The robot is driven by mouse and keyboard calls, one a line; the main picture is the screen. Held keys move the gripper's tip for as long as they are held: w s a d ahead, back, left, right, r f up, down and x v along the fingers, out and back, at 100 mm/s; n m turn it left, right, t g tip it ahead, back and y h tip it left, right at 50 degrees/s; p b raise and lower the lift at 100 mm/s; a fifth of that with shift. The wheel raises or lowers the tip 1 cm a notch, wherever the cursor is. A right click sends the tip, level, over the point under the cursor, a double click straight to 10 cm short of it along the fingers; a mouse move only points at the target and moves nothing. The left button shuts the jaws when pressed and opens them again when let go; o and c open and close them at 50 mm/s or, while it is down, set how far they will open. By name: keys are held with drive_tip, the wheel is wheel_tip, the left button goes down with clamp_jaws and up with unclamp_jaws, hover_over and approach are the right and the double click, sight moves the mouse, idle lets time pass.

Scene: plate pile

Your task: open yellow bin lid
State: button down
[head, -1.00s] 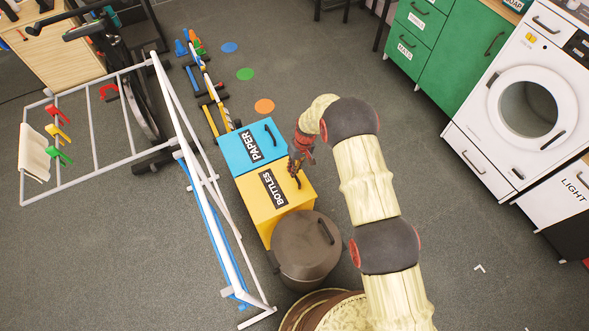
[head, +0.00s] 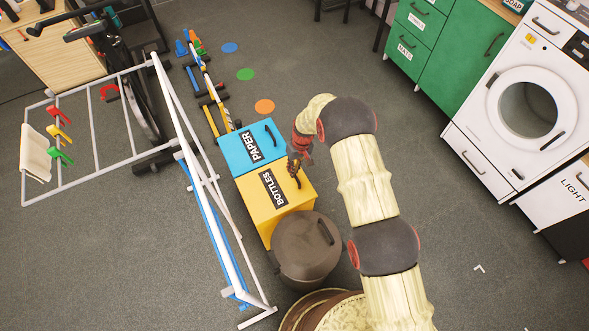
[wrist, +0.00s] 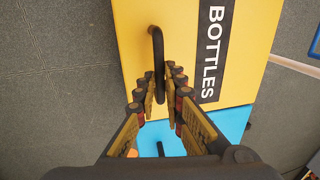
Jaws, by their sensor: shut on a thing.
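The yellow bin (head: 252,199) has a flat lid marked BOTTLES and stands between the blue bin and a dark round bin. Its lid lies flat and looks shut. A dark bar handle (wrist: 156,45) stands on the lid beside the label in the wrist view. My gripper (wrist: 162,80) is shut on the lower end of this handle, with a row of finger pads on each side. In the head view my gripper (head: 293,170) is at the lid's right side, and its fingers partly hide the handle. The exact finger contact is hard to see.
The blue bin (head: 236,154) marked PAPER adjoins the yellow one. The dark round bin (head: 294,255) stands close on the near side. A white drying rack (head: 195,190) runs along the left. Open floor lies to the right, before the washing machine (head: 500,130).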

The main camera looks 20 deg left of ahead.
drive_tip(key=s+a+r+t+h+p, duration=0.1)
drive_tip(key=s+a+r+p, duration=0.25)
drive_tip(key=r, duration=0.25)
drive_tip(key=s+a+r+t+h+p, duration=0.1)
drive_tip(key=s+a+r+p, duration=0.1)
drive_tip(key=s+r, duration=0.3)
drive_tip(key=s+a+r, duration=0.5)
drive_tip(key=s+a, duration=0.3)
drive_tip(key=s, duration=0.3)
drive_tip(key=shift+a, duration=0.35)
drive_tip(key=shift+d, duration=0.1)
drive_tip(key=c, duration=2.3)
unclamp_jaws()
drive_tip(key=shift+f, duration=0.1)
drive_tip(key=shift+c, duration=0.2)
drive_tip(key=o, duration=0.4)
drive_tip(key=shift+w+a+f, duration=0.3)
drive_tip(key=shift+c, duration=0.2)
drive_tip(key=shift+o, duration=0.5)
drive_tip(key=shift+r, duration=0.25)
drive_tip(key=shift+a, duration=0.1)
